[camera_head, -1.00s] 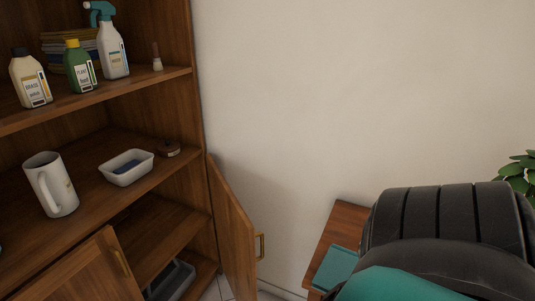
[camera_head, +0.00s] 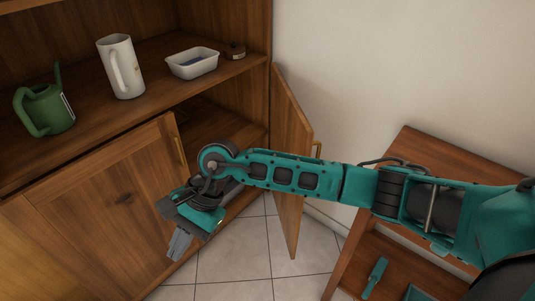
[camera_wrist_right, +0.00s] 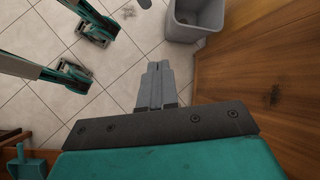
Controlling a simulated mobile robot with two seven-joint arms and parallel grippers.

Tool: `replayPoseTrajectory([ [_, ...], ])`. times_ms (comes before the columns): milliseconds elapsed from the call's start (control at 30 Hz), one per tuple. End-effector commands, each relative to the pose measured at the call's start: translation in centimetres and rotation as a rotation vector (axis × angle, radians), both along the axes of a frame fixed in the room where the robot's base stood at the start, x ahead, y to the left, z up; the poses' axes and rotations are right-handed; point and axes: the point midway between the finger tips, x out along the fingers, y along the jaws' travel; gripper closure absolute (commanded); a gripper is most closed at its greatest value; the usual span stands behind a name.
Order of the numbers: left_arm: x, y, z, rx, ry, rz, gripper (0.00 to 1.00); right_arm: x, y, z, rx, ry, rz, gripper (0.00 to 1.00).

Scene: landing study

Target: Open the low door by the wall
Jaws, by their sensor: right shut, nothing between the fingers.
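The low door by the wall (camera_head: 290,160) is a wooden leaf on the cabinet's right side. It stands wide open, swung out toward the wall, with a brass handle (camera_head: 317,149) on its wall-facing side. My right forearm crosses in front of it and hides part of it. My right gripper (camera_head: 180,244) is shut and empty, pointing down in front of the closed left door (camera_head: 110,215), left of the open door. Its fingers show together in the right wrist view (camera_wrist_right: 160,82). My left gripper is not in view.
The shelf above holds a green watering can (camera_head: 45,108), a white pitcher (camera_head: 121,68) and a white tub (camera_head: 192,64). A wooden table (camera_head: 435,160) stands at right. A grey bin (camera_wrist_right: 196,18) is near the wood panel. Tiled floor (camera_head: 235,255) lies between.

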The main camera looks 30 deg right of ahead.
Motion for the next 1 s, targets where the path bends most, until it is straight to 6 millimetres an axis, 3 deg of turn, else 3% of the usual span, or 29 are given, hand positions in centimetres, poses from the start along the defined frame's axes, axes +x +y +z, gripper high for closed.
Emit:
replayPoseTrajectory([
  [33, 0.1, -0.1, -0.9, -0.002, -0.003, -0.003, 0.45, 2.4, -3.2, -1.3, -0.162, -0.122, 0.088, 1.0],
  [133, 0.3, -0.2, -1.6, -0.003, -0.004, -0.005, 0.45, 6.8, -10.3, -1.5, -0.502, -0.3, 0.257, 1.0],
  [200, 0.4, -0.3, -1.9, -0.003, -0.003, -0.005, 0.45, 9.6, -15.0, -0.2, -0.722, -0.371, 0.34, 1.0],
  [300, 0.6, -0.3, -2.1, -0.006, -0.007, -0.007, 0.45, 12.2, -20.4, 2.5, -0.977, -0.415, 0.416, 1.0],
  [400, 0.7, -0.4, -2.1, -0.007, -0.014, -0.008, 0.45, 13.6, -23.7, 5.0, -1.141, -0.421, 0.452, 1.0],
  [500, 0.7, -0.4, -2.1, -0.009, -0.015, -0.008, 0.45, 14.1, -25.3, 6.3, -1.221, -0.414, 0.465, 1.0],
  [633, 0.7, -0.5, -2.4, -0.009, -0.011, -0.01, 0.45, 14.3, -26.2, 5.8, -1.239, -0.409, 0.469, 1.0],
  [1000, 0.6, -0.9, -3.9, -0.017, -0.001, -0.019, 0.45, 15.9, -30.1, -0.4, -1.234, -0.408, 0.467, 1.0],
])
